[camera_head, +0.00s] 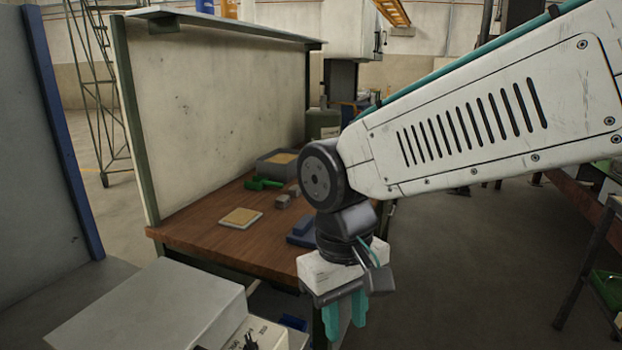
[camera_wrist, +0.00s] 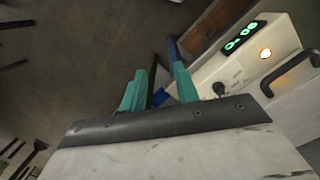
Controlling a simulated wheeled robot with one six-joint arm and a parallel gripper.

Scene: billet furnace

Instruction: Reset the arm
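My white arm reaches in from the right in the head view and bends down at its dark wrist joint. My gripper (camera_head: 345,318) hangs with its teal fingers pointing down, in front of the near right part of the wooden workbench (camera_head: 185,233). The two teal fingers also show in the wrist view (camera_wrist: 158,85). They stand apart with nothing held between them. The floor and bench parts show past the fingertips.
A grey-white box (camera_head: 160,305) stands near left. A unit with a green display (camera_wrist: 245,38) is close right in the wrist view.

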